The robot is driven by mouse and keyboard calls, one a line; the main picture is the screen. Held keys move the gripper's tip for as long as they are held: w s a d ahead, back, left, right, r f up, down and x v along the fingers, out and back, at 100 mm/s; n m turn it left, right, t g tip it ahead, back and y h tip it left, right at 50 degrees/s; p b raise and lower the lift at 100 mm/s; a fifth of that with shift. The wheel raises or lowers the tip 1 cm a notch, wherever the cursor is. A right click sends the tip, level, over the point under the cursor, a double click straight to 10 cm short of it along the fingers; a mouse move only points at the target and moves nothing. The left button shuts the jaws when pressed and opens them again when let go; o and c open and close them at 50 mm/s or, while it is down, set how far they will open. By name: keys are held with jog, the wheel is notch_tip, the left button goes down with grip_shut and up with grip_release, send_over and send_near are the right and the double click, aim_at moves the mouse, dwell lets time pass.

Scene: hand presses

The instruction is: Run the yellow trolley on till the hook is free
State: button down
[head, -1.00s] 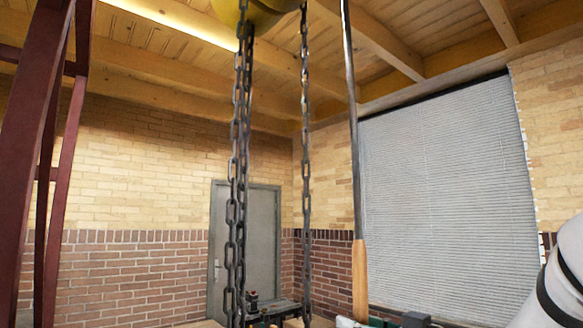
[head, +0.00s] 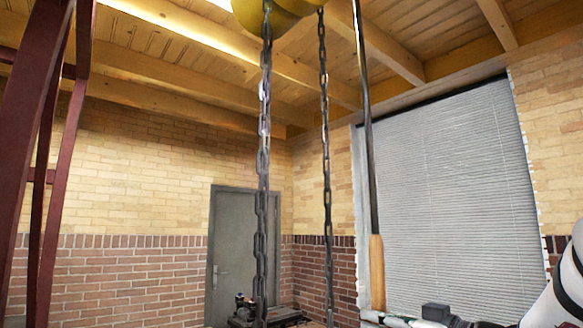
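The yellow trolley (head: 282,14) is cut off by the top edge of the head view, under the wooden ceiling. Two runs of dark chain (head: 263,160) hang below it and leave the frame at the bottom, so no hook shows. A dark pole with a wooden handle (head: 377,270) stands nearly upright to the right of the chains; its top end is out of frame. My gripper (head: 377,314), at the bottom edge, is around the handle's lower end and appears shut on it. Its fingertips are partly cut off.
A dark red steel frame (head: 62,170) stands at the left. A grey door (head: 231,250) is in the brick wall behind, with a dark machine (head: 243,310) low in front of it. A window with a grey blind (head: 455,200) fills the right. Wooden beams cross the ceiling.

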jog(key=w+d+b, duration=0.3)
jog(key=d, duration=0.2)
jog(key=shift+w, duration=0.3)
jog(key=shift+s+a, duration=0.1)
jog(key=c, duration=1.1)
grip_release()
jog(key=shift+b+v, duration=2.7)
jog(key=shift+v, duration=1.8)
